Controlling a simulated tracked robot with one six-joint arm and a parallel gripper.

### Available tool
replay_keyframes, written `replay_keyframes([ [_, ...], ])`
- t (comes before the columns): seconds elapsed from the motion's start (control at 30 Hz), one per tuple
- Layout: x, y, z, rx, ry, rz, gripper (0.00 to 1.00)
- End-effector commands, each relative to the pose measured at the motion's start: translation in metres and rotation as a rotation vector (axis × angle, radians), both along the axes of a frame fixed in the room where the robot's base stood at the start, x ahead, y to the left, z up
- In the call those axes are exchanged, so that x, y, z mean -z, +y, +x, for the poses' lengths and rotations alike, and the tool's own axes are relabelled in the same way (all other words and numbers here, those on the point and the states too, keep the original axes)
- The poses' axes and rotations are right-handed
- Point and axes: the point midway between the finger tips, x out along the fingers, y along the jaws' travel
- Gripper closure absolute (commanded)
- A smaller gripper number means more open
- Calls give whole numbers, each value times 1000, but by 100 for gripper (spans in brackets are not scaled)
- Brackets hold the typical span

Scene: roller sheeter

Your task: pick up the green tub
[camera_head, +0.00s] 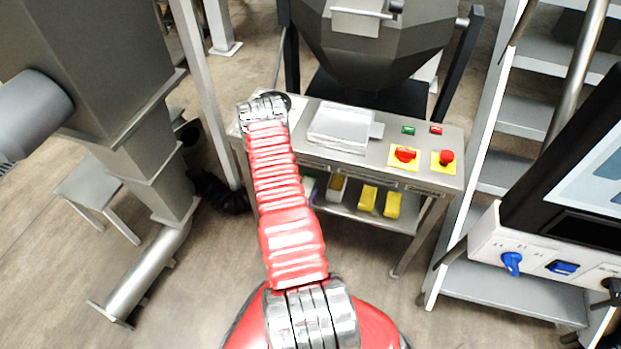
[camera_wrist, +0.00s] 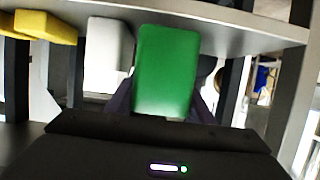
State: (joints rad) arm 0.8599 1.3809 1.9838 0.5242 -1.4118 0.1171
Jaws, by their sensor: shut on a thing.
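The green tub (camera_wrist: 167,70) is a box with a plain green face, near the middle of the wrist view. My gripper (camera_wrist: 165,100) is shut on it, with dark fingers at its left and right sides. In the head view only a small greenish part of the tub (camera_head: 311,187) shows beside my red arm, at the lower shelf under the bench. The arm hides my gripper there. I cannot tell whether the tub touches the shelf.
A white tub (camera_wrist: 108,55) stands close beside the green one, with yellow tubs (camera_wrist: 45,26) farther left. The lower shelf (camera_head: 345,210) is under a metal bench (camera_head: 378,152) bearing switches and a white tray (camera_head: 342,127). Steps (camera_head: 505,172) stand to the right.

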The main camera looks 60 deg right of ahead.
Motion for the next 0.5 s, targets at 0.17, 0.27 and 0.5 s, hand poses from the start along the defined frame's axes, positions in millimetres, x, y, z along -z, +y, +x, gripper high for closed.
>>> replay_keyframes([
  [0.17, 0, 44, -5, -4, 2, 1, 84],
  [0.27, 0, 62, -9, -4, 2, 0, 84],
  [0.5, 0, 84, -13, -1, -1, -1, 84],
])
